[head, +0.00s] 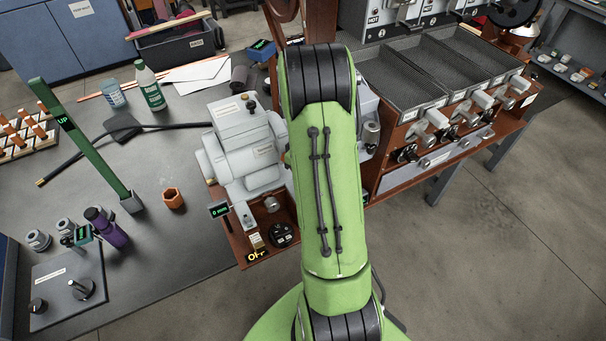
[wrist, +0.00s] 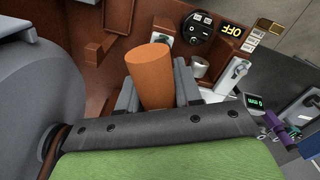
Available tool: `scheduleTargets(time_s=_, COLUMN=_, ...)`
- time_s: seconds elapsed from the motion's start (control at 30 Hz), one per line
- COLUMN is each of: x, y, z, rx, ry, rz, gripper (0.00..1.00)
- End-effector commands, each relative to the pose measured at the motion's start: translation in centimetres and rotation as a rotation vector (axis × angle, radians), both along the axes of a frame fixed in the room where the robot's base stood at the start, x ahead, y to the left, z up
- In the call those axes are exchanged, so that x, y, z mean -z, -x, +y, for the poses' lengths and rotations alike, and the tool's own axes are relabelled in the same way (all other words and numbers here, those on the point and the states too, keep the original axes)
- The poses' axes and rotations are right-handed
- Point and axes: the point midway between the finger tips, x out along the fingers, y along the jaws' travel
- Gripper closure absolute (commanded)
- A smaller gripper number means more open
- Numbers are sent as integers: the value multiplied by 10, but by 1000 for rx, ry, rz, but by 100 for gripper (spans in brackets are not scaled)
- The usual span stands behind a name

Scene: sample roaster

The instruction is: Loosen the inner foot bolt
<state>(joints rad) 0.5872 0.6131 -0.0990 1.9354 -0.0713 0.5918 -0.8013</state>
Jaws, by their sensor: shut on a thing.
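In the wrist view my gripper (wrist: 156,85) is shut on an orange cylinder (wrist: 152,78), which stands up between the two grey fingers. In the head view my green arm hides the gripper and this cylinder. The pale grey motor (head: 245,145) stands on a brown base plate (head: 236,240); its grey body (wrist: 35,90) fills the left of the wrist view. A short metal cylinder (wrist: 199,68) on the base lies right of the fingers; I cannot tell whether it is a foot bolt. No inner foot bolt is clearly visible.
The roaster trays (head: 410,70) stand right.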

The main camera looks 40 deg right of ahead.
Motion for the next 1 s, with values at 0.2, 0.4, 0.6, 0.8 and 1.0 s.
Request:
scheduleTargets(time_s=0.2, x=0, y=0, z=0, rx=-41, ry=0, rz=-1, gripper=100)
scheduleTargets(time_s=0.4, x=0, y=-1, z=-2, rx=-231, ry=1, rz=-1, gripper=100)
scheduleTargets(time_s=0.6, x=0, y=-2, z=-3, rx=-382, ry=0, rz=0, gripper=100)
scheduleTargets(time_s=0.8, x=0, y=-2, z=-4, rx=-410, ry=0, rz=0, gripper=100)
scheduleTargets(time_s=1.0, x=0, y=-3, z=-6, rx=-696, ry=1, rz=0, gripper=100)
